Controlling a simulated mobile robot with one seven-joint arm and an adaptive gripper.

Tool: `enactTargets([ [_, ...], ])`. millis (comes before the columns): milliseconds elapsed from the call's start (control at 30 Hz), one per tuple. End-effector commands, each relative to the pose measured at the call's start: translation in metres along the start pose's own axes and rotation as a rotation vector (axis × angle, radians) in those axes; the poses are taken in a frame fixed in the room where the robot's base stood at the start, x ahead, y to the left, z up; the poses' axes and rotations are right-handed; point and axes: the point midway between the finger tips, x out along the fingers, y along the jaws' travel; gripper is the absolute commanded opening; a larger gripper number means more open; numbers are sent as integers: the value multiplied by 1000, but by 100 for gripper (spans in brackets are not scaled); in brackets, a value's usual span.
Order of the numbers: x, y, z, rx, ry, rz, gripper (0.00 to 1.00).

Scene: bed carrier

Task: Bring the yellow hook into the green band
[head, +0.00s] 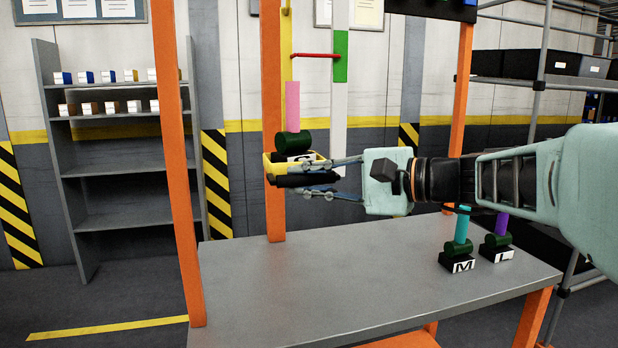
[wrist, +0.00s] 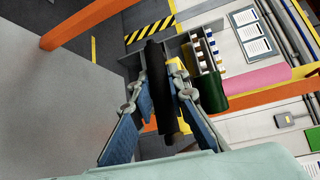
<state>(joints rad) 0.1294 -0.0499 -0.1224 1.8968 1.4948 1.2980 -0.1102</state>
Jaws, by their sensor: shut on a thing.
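The yellow hook (head: 286,45) hangs as a thin upright bar, with a yellow tray (head: 268,165) at its lower end. A red pointer (head: 312,55) reaches from the bar across the green band (head: 340,58) on a white upright strip, near the band's middle height. In the tray stands a weight with a dark green cylinder (head: 292,142) and pink post (head: 292,105); the wrist view also shows the green cylinder (wrist: 211,92) and pink post (wrist: 258,77). My gripper (head: 318,180) is shut on a black bar (wrist: 158,85) at the tray's near side. I cannot tell whether bar and tray are joined.
Weight M (head: 461,262) with a cyan post and weight L (head: 497,252) with a purple post stand on the grey table (head: 330,290), at its right. Orange posts (head: 180,180) frame the table. The table's middle and left are clear. Shelves stand behind.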

Motion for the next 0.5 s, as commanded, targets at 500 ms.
enactTargets([
  [500, 0, 0, 0, 0, 0, 0, 33],
])
